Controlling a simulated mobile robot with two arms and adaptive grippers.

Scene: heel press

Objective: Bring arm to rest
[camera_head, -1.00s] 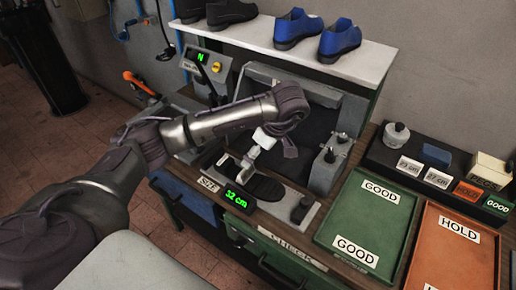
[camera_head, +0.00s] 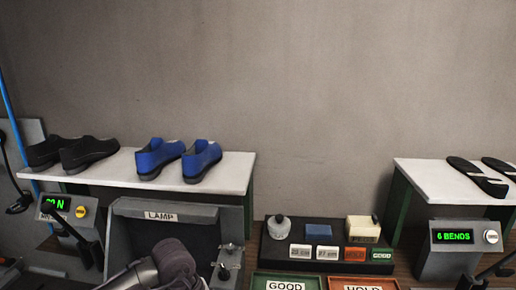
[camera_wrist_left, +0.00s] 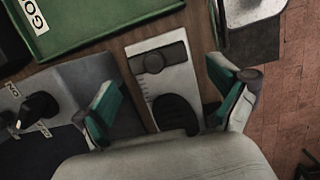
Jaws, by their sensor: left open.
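My left arm (camera_head: 165,272) shows only in part at the bottom edge of the head view, in front of the dark lamp box (camera_head: 165,215); its fingers are out of that view. In the left wrist view my left gripper (camera_wrist_left: 170,108) has its two green-padded fingers wide apart, with nothing between them. Beyond the fingers lies the size gauge (camera_wrist_left: 152,62), a pale plate with a dark slider and a black sole-shaped pad (camera_wrist_left: 175,114). I cannot tell the exact gap to it. My right gripper is in neither view.
Black shoes (camera_head: 75,151) and blue shoes (camera_head: 178,159) stand on a white shelf (camera_head: 115,172). A green tray (camera_wrist_left: 105,18) lies beside the gauge. A black rack (camera_head: 300,266) with blocks stands right of the lamp box. A bend tester (camera_head: 455,238) stands further right.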

